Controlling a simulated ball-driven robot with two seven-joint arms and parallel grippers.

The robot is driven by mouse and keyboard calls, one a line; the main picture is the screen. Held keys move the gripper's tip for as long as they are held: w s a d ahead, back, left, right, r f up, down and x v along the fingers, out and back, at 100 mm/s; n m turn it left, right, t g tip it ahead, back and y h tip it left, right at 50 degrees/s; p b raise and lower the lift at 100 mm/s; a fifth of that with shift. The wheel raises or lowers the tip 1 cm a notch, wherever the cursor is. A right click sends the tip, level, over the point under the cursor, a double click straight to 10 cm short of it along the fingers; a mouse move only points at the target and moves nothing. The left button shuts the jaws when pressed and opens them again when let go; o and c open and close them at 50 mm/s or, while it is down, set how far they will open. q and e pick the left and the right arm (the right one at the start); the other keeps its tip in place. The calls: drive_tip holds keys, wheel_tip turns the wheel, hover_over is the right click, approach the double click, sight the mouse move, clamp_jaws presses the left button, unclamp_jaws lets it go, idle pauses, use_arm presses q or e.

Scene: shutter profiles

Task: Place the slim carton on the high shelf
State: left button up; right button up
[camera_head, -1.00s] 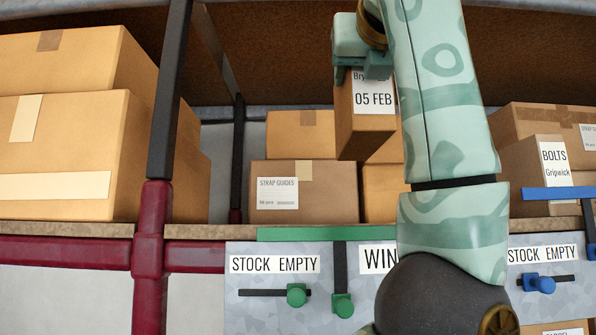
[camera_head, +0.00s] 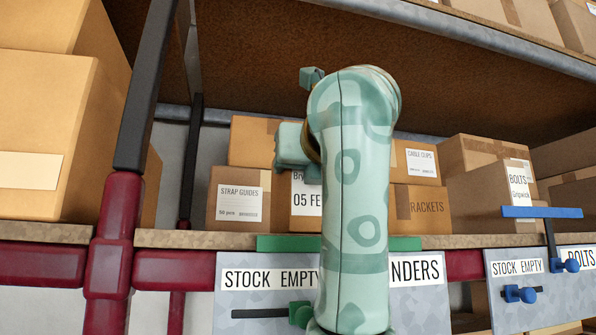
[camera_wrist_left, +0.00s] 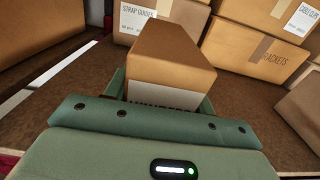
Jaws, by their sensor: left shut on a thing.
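The slim carton (camera_head: 306,205) is brown with a white label reading "05 FE", partly hidden by my arm in the head view. My left gripper (camera_head: 303,168) is above it and shut on it. In the left wrist view the carton (camera_wrist_left: 171,59) sits between the green jaws, with a partly covered label near them. A shelf board (camera_head: 200,238) runs below it, and a higher board (camera_head: 470,52) with a grey front edge runs above. Whether the carton touches the lower board is hidden. My right gripper is not in view.
A strap guides carton (camera_head: 239,201) stands left of the held carton. A brackets carton (camera_head: 424,209) and a bolts carton (camera_head: 490,198) stand to the right. A dark post (camera_head: 146,85) rises at left. Cartons (camera_head: 530,15) stand on the higher board.

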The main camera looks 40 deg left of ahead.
use_arm(q)
drive_tip(key=shift+w+d+f, duration=0.15)
drive_tip(key=shift+w+d, duration=0.35)
drive_tip(key=shift+w, duration=0.25)
drive_tip(key=o, duration=1.2)
drive_tip(key=shift+s, duration=0.1)
drive_tip(key=shift+o, duration=0.4)
drive_tip(key=shift+s+a, duration=0.3)
drive_tip(key=shift+s, duration=0.05)
drive_tip(key=b+v, duration=0.5)
drive_tip(key=v, duration=0.6)
drive_tip(key=shift+d, duration=0.45)
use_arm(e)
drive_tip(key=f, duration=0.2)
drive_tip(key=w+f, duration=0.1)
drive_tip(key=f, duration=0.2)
use_arm(q)
drive_tip(key=shift+s+r, duration=0.15)
drive_tip(key=shift+r, duration=0.05)
